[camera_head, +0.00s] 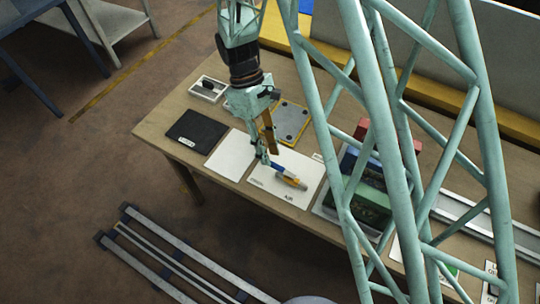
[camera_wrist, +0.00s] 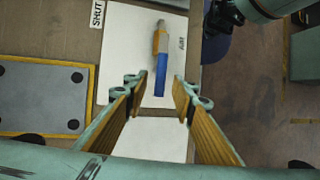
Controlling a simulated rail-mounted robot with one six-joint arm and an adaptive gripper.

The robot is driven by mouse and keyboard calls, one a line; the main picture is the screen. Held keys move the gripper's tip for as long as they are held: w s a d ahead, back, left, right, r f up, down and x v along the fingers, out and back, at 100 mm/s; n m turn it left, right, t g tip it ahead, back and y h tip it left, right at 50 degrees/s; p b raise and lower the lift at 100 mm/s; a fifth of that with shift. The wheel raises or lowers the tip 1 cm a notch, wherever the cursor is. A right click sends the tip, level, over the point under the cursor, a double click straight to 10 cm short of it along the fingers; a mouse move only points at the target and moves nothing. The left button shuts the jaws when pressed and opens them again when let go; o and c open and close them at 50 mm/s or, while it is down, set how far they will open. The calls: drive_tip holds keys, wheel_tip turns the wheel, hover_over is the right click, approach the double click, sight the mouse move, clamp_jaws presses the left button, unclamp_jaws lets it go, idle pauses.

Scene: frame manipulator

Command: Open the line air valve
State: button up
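The air valve shows as a blue lever (camera_wrist: 161,80) with an orange part (camera_wrist: 160,42) and a grey end, on a white plate (camera_wrist: 130,40) marked AIR. In the head view the blue lever (camera_head: 277,169) and orange part (camera_head: 294,182) lie on the same plate (camera_head: 290,202). A SHUT label (camera_wrist: 97,14) lies beside the plate. My gripper (camera_wrist: 161,88) is open, its fingertips on either side of the blue lever's near end in the wrist view, with gaps on both sides. In the head view my gripper (camera_head: 265,156) points down close to the lever; its exact height is unclear.
A yellow-edged plate with dark knobs (camera_head: 290,122), a black pad (camera_head: 196,131), a blank white plate (camera_head: 232,154) and a small white tray (camera_head: 207,89) lie nearby on the table. Green and red blocks (camera_head: 368,204) stand to the right, partly hidden by a lattice frame.

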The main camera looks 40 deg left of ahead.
drive_tip(key=v, duration=0.9)
drive_tip(key=shift+r, duration=0.35)
drive_tip(key=shift+a, duration=0.15)
drive_tip(key=shift+w, duration=0.1)
